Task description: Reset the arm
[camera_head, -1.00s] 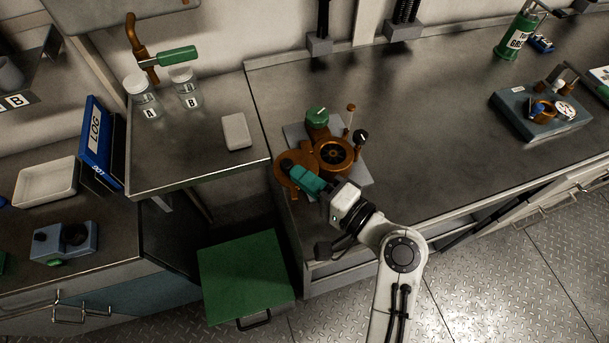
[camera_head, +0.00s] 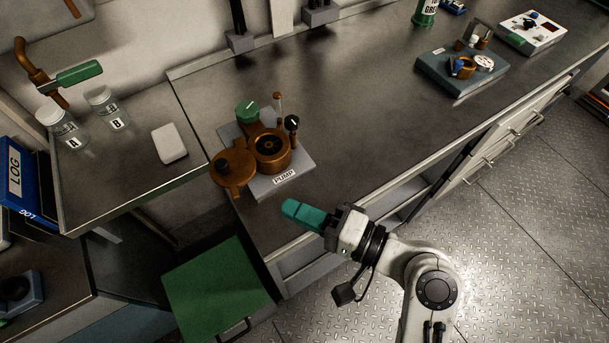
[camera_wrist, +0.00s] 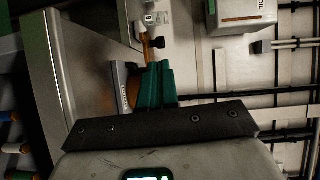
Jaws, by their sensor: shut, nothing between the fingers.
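My gripper (camera_head: 303,214) has teal fingers, which are shut with nothing between them. In the head view it is near the front edge of the steel bench, to the lower right of the pump and apart from it. My arm reaches in from the bottom right. In the wrist view the teal fingers (camera_wrist: 155,84) point up the picture, closed together. The pump (camera_head: 272,146) is a copper-coloured unit on a grey plate labelled PUMP, with a green knob and a round copper lid (camera_head: 233,168) swung out at its left.
Jars A (camera_head: 64,128) and B (camera_head: 109,108) and a white block (camera_head: 169,143) stand on the left shelf. A green box (camera_head: 217,287) is below. A blue-grey tray of parts (camera_head: 447,76) sits at the back right. The bench middle is clear.

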